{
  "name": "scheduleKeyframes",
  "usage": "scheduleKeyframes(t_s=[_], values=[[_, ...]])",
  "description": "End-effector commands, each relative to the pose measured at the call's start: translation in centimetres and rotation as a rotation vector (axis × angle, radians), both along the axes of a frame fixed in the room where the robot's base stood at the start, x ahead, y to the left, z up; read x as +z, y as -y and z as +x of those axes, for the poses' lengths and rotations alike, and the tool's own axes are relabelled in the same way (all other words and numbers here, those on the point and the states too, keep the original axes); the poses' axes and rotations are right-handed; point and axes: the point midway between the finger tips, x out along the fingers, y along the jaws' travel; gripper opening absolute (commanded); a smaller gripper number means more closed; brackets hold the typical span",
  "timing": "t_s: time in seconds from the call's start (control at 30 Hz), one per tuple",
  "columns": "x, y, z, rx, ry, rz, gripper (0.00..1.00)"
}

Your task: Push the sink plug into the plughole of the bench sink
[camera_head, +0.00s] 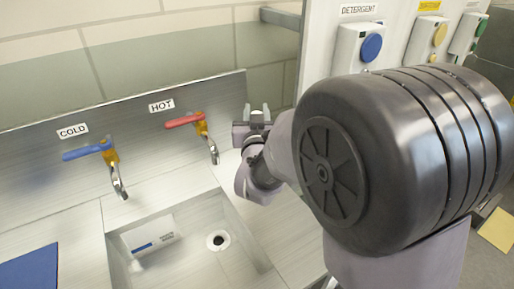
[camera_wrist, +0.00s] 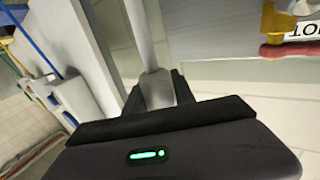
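The bench sink (camera_head: 115,250) is a steel basin at the lower left of the head view. Its plughole (camera_head: 218,241) shows as a pale ring with a dark centre, with nothing seated in it. I cannot make out the sink plug in either view. My gripper (camera_head: 257,112) is above the bench, right of the hot tap and up and right of the plughole. Its two fingers stand apart in the head view.
A white box-like item with a blue stripe (camera_head: 150,236) lies in the basin. The cold tap (camera_head: 110,155) and hot tap (camera_head: 203,128) overhang its back edge. Soap dispensers (camera_head: 358,48) hang on the right panel. A blue mat (camera_head: 28,272) lies left of the basin.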

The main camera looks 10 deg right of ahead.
Motion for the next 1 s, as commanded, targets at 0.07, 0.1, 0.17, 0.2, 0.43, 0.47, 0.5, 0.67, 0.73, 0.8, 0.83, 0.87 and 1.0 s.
scheduleKeyframes(t_s=[0.07, 0.1, 0.17, 0.2, 0.43, 0.47, 0.5, 0.67, 0.73, 0.8, 0.83, 0.87, 1.0], values=[[0.00, 0.00, 0.01, 0.000, 0.000, 0.000, 0.13], [0.00, 0.00, 0.01, 0.000, 0.000, 0.000, 0.05], [0.00, 0.00, 0.01, 0.000, 0.000, 0.000, 0.00], [0.00, 0.00, 0.01, 0.000, 0.000, 0.000, 0.00], [0.02, 0.00, 0.01, 0.000, 0.000, 0.000, 0.00], [0.02, 0.00, 0.01, 0.000, 0.000, 0.000, 0.00], [0.02, 0.00, 0.01, 0.000, 0.000, 0.000, 0.00], [0.02, 0.00, 0.02, 0.000, 0.000, 0.000, 0.00], [0.03, 0.00, 0.02, 0.000, 0.000, 0.000, 0.00], [0.03, 0.00, 0.02, 0.000, 0.000, 0.000, 0.00], [0.03, 0.00, 0.02, 0.000, 0.000, 0.000, 0.00], [0.03, 0.00, 0.02, 0.000, 0.000, 0.000, 0.00], [0.03, 0.00, 0.02, 0.000, 0.000, 0.000, 0.00]])
